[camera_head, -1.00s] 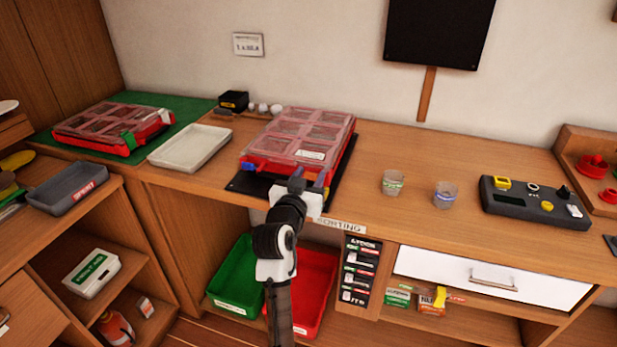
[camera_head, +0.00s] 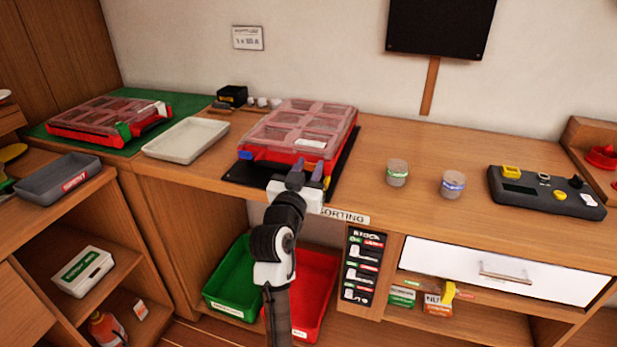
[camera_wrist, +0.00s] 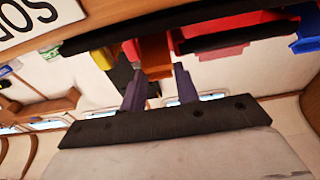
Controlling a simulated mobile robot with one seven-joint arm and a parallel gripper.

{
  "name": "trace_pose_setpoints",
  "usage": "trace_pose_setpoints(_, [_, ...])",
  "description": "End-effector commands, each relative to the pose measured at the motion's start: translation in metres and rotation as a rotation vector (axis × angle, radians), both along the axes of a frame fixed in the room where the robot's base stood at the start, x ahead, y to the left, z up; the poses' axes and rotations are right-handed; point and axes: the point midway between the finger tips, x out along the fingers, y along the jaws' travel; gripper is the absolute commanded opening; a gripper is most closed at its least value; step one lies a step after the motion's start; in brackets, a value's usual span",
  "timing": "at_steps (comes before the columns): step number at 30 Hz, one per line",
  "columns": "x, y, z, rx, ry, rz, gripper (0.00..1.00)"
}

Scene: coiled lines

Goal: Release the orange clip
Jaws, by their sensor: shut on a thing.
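The red case (camera_head: 285,153) with a clear pinkish lid and several compartments lies on a black mat (camera_head: 240,174) near the front edge of the middle bench. My gripper (camera_head: 305,173) is at the case's front side in the head view. In the wrist view my gripper (camera_wrist: 159,72) is shut on the orange clip (camera_wrist: 155,49), with a finger on each side of it. The head view does not show the orange clip, which my gripper covers. A blue clip (camera_head: 245,155) is at the case's front left; it also shows in the wrist view (camera_wrist: 305,42). A yellow part (camera_wrist: 103,58) shows left of the orange clip there.
A similar red case (camera_head: 95,130) lies on a green mat at the left. A white tray (camera_head: 186,139) stands between the cases. Two small jars, green-banded (camera_head: 397,173) and blue-banded (camera_head: 452,185), stand to the right. Green (camera_head: 232,285) and red (camera_head: 315,290) bins are below.

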Motion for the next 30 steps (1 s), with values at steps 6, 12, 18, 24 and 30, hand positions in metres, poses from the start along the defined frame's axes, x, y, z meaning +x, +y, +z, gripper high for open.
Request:
trace_pose_setpoints(6, [0.000, 0.000, 0.000, 0.000, 0.001, 0.000, 0.08])
trace_pose_setpoints(12, [0.000, 0.000, 0.000, 0.000, 0.001, 0.000, 0.50])
trace_pose_setpoints(18, [0.000, 0.000, 0.000, 0.000, 0.001, 0.000, 0.53])
trace_pose_setpoints(24, [-0.006, 0.003, -0.002, -0.001, 0.001, 0.001, 0.53])
trace_pose_setpoints(30, [-0.039, 0.014, -0.009, 0.000, 0.001, 0.003, 0.53])
